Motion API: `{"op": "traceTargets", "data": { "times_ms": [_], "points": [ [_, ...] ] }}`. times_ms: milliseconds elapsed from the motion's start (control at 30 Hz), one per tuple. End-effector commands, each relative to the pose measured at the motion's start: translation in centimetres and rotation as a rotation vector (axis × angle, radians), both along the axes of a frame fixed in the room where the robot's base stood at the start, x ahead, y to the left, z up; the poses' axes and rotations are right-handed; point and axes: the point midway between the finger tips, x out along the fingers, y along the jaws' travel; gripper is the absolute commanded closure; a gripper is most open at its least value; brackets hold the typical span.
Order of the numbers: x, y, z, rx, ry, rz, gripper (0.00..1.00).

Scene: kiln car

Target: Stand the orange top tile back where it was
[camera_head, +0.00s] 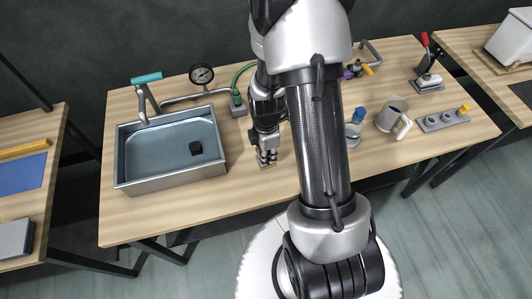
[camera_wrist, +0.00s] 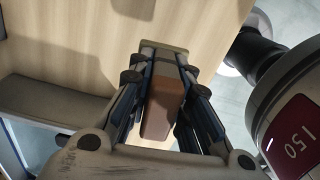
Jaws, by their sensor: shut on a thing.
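An orange-brown block (camera_wrist: 162,105), which looks like the tile, is between the fingers of my gripper (camera_wrist: 163,62) in the wrist view. My gripper is shut on it. In the head view my gripper (camera_head: 266,153) points down, low over the table, just right of the sink. A small tan, flat piece (camera_wrist: 164,45) shows at the fingertips in the wrist view. I cannot tell whether it touches the block or the table. In the head view the fingers mostly hide the block. No separate stack of tiles shows clearly.
The wooden table (camera_head: 200,212) holds a grey sink (camera_head: 172,181) with a teal-handled tap close to my gripper's left. A gauge (camera_head: 201,74) stands behind. A mug (camera_head: 391,114) and a grey holed block (camera_head: 441,120) are to the right. The front table strip is clear.

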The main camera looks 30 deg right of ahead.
Motion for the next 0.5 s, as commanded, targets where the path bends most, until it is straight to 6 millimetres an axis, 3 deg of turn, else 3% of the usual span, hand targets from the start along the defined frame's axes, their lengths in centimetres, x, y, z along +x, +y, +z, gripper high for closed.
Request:
{"op": "traceTargets", "data": {
  "times_ms": [267,500],
  "points": [
    [0.0,0.0,-0.7,0.0,-0.001,-0.001,1.0],
    [0.0,0.0,-2.7,0.0,0.0,-0.001,1.0]
  ]
}}
